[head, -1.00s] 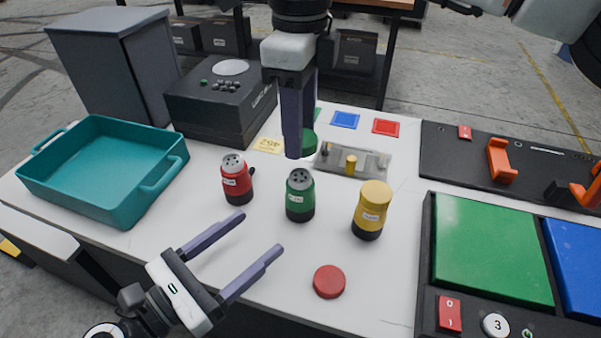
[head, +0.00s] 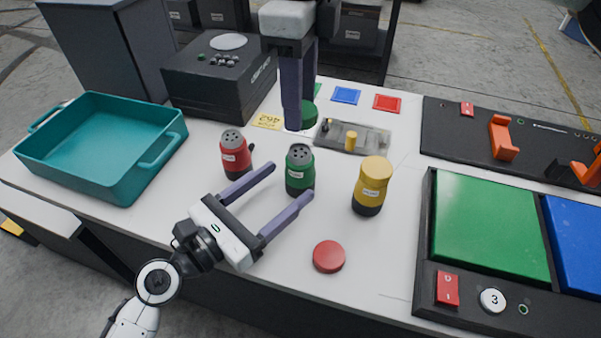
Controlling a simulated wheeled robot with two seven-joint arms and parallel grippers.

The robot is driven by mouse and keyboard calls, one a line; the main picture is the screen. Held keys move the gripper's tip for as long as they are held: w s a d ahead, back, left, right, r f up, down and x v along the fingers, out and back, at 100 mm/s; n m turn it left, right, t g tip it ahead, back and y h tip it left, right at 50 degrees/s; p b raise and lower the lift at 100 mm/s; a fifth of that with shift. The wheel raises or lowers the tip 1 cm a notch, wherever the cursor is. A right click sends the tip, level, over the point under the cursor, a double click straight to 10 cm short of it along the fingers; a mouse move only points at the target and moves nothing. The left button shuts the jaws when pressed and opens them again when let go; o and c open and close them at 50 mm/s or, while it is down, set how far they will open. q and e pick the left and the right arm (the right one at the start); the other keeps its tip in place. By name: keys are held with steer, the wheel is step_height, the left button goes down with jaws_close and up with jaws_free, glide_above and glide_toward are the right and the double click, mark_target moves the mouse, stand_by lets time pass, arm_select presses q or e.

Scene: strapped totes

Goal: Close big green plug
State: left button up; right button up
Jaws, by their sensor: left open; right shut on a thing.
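The green plug (head: 300,172) stands upright on the white table, its top with dark holes uncovered. My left gripper (head: 291,181) is open. Its fingertips reach up to the green plug, one at its left and one at its front right; I cannot tell whether they touch it. My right gripper (head: 300,122) points down behind the green plug. It is shut on a round green cap (head: 310,113), partly hidden by its fingers.
A red plug (head: 234,153) stands left, a yellow-capped plug (head: 371,186) right. A red cap (head: 329,256) lies in front. A grey fixture (head: 340,139) is behind, a teal tray (head: 75,165) far left, a button panel (head: 490,225) right.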

arm_select(q)
steer(key=shift+x, duration=2.35)
steer(key=c, duration=1.6)
arm_select(e)
glide_above(299, 151)
steer(key=shift+f, duration=2.45)
